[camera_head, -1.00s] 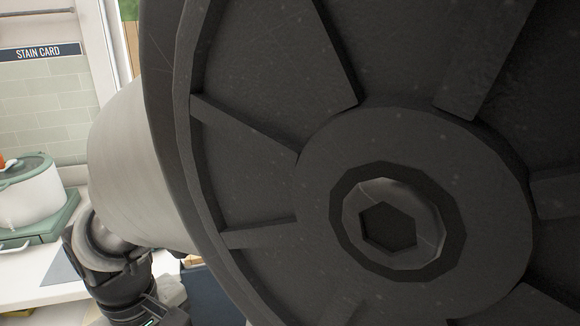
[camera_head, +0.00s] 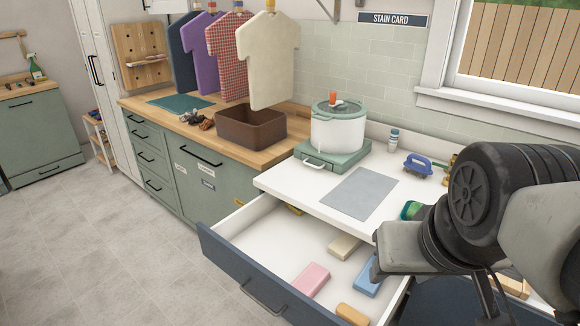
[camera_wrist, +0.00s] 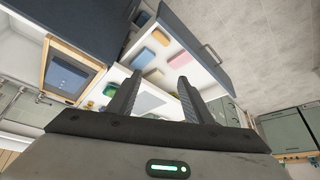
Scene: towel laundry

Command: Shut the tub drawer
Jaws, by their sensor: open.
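A drawer with a dark blue front (camera_head: 258,286) and a white inside stands open under the white counter. Its dark bar handle (camera_head: 262,300) is on the front face. Inside lie a pink block (camera_head: 311,280), a cream block (camera_head: 344,246), a blue block (camera_head: 367,277) and an orange block (camera_head: 353,314). The wrist view shows the drawer front (camera_wrist: 188,38) and its handle (camera_wrist: 212,54) beyond my fingers. My gripper (camera_wrist: 160,76) is open, with nothing between its fingers. In the head view my arm is at the right and partly covers the drawer's right side.
A white lidded pot (camera_head: 338,130) stands on a green base (camera_head: 333,161) at the counter's back left. A grey mat (camera_head: 360,193) lies on the counter, with a blue brush (camera_head: 417,164) behind it. A brown bin (camera_head: 250,128) is on the wooden counter. Floor left of the drawer is clear.

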